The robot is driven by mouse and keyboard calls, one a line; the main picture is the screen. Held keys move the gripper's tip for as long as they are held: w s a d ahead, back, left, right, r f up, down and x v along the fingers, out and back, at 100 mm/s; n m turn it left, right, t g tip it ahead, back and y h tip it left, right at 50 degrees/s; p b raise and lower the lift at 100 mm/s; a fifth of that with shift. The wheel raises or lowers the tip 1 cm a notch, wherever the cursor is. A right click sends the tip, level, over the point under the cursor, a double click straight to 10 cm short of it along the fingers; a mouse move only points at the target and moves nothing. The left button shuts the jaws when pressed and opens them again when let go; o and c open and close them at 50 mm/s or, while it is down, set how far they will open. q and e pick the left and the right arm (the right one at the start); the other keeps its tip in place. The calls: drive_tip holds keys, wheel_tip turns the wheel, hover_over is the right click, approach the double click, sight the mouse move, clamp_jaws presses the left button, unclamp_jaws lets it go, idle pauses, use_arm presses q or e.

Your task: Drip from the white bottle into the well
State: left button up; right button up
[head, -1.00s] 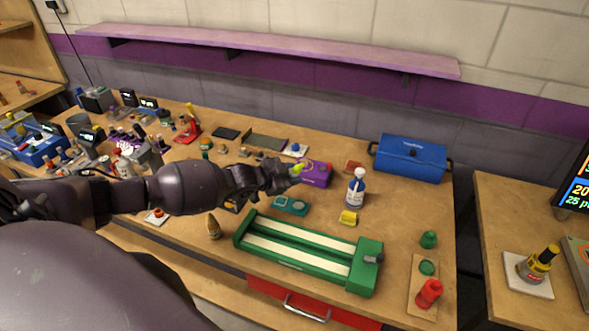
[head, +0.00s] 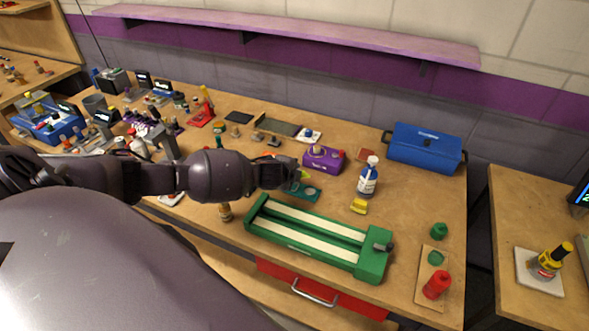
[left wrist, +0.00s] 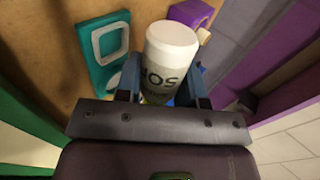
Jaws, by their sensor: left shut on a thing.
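My left gripper (left wrist: 160,88) is shut on a white bottle (left wrist: 172,60) with dark lettering, seen between the blue fingers in the left wrist view. In the head view my left gripper (head: 292,177) is above the table, by the far-left part of a teal block (head: 307,192). A yellow-green bit shows at its fingertips; the bottle is mostly hidden there. The teal block, with recesses, also shows in the left wrist view (left wrist: 92,52), with a pale square ring on top. I cannot tell for certain that it is the well. My right gripper is not in view.
A green slot track (head: 372,265) lies in front of the teal block. A purple box (head: 330,162) stands behind it. A blue-and-white bottle (head: 368,180) and a yellow block (head: 359,206) stand to the right. A blue case (head: 428,148) is at the back right.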

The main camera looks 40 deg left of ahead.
use_arm(q)
drive_tip(key=shift+f+y, duration=0.15)
drive_tip(key=shift+y, duration=0.15)
drive_tip(key=shift+m, duration=0.3)
drive_tip(key=shift+r+m+g+y, duration=0.3)
drive_tip(key=shift+r+m+y, duration=0.2)
drive_tip(key=shift+m+y, duration=0.5)
drive_tip(key=shift+n, duration=0.3)
idle(1.9)
drive_tip(key=n+h, duration=0.2)
drive_tip(key=shift+h, duration=0.4)
